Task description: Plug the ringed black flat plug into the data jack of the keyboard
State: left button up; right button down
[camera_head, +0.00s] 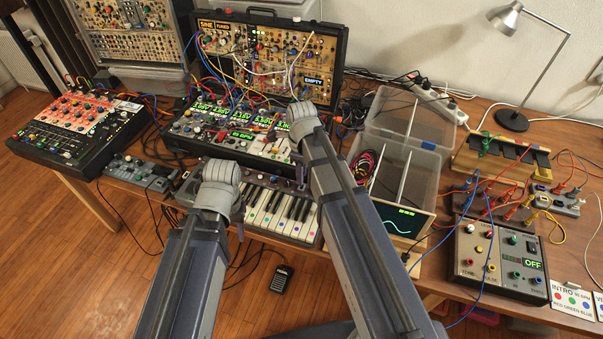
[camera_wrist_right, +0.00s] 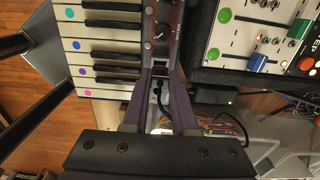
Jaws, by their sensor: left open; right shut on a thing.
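The keyboard (camera_head: 282,212) lies at the table's front edge, with colored dots on its white keys; it also shows at the left in the right wrist view (camera_wrist_right: 98,58). My right gripper (camera_head: 301,180) is at the keyboard's far right part. In the right wrist view its fingers (camera_wrist_right: 161,72) are shut on a small black plug (camera_wrist_right: 160,66), beside the keyboard's end panel with a knob. The plug's ring and the data jack cannot be made out. My left gripper (camera_head: 212,204) is open and empty over the keyboard's left end; its wrist hides part of it.
Synth modules (camera_head: 228,128) stand close behind the keyboard. A clear bin (camera_head: 395,170) and a scope box (camera_head: 403,218) stand to the right. A grey box with jacks (camera_head: 497,262) and a lamp (camera_head: 512,119) are further right. Loose cables lie around the modules.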

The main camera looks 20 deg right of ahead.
jog(key=shift+f+b, duration=1.2)
dwell(0.3)
jog(key=c, duration=0.6)
grip_release()
jog(key=shift+r, duration=0.1)
notch_tip(320, 180, up, 8)
jog(key=p, duration=0.8)
jog(key=shift+s+a+n, duration=0.2)
jog(key=shift+n, duration=0.1)
jog(key=s+a+n, duration=0.3)
jog(key=s+n, duration=0.1)
jog(key=n, duration=0.5)
jog(key=s+a+n, duration=0.3)
jog(key=s+n, duration=0.2)
jog(key=n, duration=0.4)
jog(key=s+a+n+h, duration=0.1)
jog(key=s+a+n, duration=0.3)
jog(key=n, duration=0.6)
jog(key=shift+s, duration=0.45)
